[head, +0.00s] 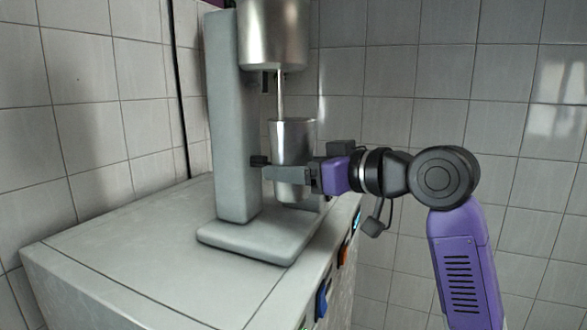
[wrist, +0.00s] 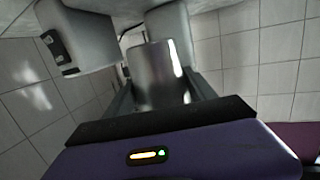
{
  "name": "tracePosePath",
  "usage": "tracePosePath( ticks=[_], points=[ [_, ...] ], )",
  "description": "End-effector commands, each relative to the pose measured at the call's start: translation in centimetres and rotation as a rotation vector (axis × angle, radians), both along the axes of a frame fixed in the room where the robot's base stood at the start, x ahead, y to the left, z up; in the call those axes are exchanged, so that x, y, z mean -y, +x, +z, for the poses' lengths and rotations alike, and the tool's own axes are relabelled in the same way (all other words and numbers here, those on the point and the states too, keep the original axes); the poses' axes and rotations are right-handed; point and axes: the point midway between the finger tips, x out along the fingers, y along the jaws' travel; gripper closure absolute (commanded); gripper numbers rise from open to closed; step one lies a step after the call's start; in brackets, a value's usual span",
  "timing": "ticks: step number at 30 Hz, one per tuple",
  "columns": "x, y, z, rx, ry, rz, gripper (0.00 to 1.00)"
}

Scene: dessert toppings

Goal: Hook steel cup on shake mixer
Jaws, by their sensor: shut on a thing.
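The shake mixer stands on the counter, with a grey column (head: 226,120), a flat foot (head: 262,236) and a steel motor head (head: 273,32). Its thin spindle (head: 281,95) runs down into the mouth of the steel cup (head: 293,134). My gripper (head: 268,168) comes from the right and is shut around the cup's middle. The cup is close to upright, beside the column and above the foot. In the wrist view the cup (wrist: 157,72) sits between my two fingers. I cannot tell whether its rim touches any hook; its lower end is partly hidden by my gripper.
The grey counter top (head: 120,240) is clear to the left and front of the mixer. Its front edge carries several coloured switches, including a blue one (head: 321,303). Tiled walls (head: 440,60) stand behind and at the left.

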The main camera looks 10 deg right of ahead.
Motion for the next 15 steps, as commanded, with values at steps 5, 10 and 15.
tracePosePath(
  ticks=[5, 10, 15],
  points=[
    [0.0, 0.0, 0.5, 0.001, -0.003, 0.000, 1.00],
    [-0.2, 0.1, 1.2, -0.007, -0.015, 0.000, 1.00],
    [-0.3, 0.2, 1.9, -0.017, -0.029, 0.001, 1.00]
  ],
)
